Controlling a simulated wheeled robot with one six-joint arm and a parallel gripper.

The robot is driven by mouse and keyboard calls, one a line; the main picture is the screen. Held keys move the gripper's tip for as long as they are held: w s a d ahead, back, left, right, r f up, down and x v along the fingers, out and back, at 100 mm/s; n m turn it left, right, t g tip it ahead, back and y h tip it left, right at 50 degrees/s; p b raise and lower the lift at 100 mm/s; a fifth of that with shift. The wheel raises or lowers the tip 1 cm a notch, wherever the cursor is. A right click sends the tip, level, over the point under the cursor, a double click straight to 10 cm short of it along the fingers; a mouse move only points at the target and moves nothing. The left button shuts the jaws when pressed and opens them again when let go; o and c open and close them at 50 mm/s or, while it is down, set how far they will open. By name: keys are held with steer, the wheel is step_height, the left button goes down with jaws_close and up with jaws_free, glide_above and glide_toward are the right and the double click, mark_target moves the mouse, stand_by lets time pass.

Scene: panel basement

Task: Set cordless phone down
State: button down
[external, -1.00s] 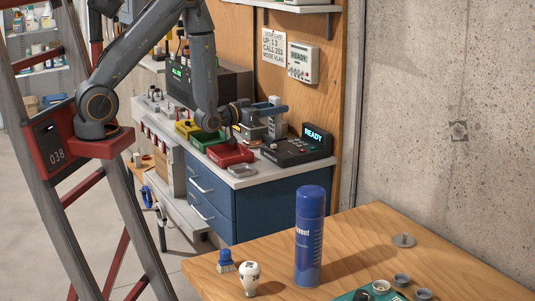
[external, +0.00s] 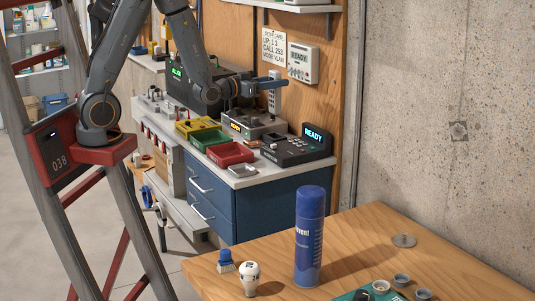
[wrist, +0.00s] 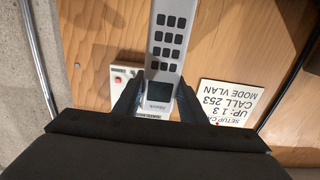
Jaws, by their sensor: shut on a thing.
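The cordless phone (wrist: 168,45) is a grey handset with dark keys and a small dark screen. In the wrist view it lies between the two fingers of my gripper (wrist: 158,97), which is shut on it. In the external view the phone (external: 274,102) hangs upright from my gripper (external: 270,84), in the air above the workbench (external: 248,179) and in front of the wooden wall board. Its lower end is clear of the bench top.
A black desk unit reading READY (external: 297,146) stands on the bench below right. An amber-display box (external: 252,124) and red (external: 230,153), green (external: 210,139) and yellow (external: 197,124) bins stand nearby. A wall panel (external: 303,62) and sign (external: 273,46) are behind. A blue spray can (external: 309,235) stands on the near table.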

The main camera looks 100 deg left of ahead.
steer(key=w+d+f+m+t+h+b, duration=0.2)
steer(key=w+d+m+h+b, duration=0.1)
steer(key=w+d, duration=0.9)
steer(key=w+d+f+m+t+h+b, duration=0.1)
steer(key=w+d+f+m+h+b, duration=0.15)
steer(key=w+d, duration=0.7)
steer(key=w+d+f+m+t+h+b, duration=0.15)
steer(key=d+h, duration=0.25)
steer(key=d, duration=1.3)
steer(key=w+d+f+m+t+h+b, duration=0.1)
steer(key=w+d+f+m+h+b, duration=0.15)
steer(key=w+d, duration=0.8)
steer(key=s+d+f+p, duration=0.2)
steer(key=s+d+f, duration=0.1)
steer(key=f, duration=0.6)
steer(key=shift+s+d+f+h+p, duration=0.15)
steer(key=shift+s+d+h+p, duration=0.25)
steer(key=shift+d, duration=0.1)
steer(key=shift+n, duration=0.25)
steer(key=shift+f, duration=0.2)
steer(key=c, duration=1.1)
jaws_free()
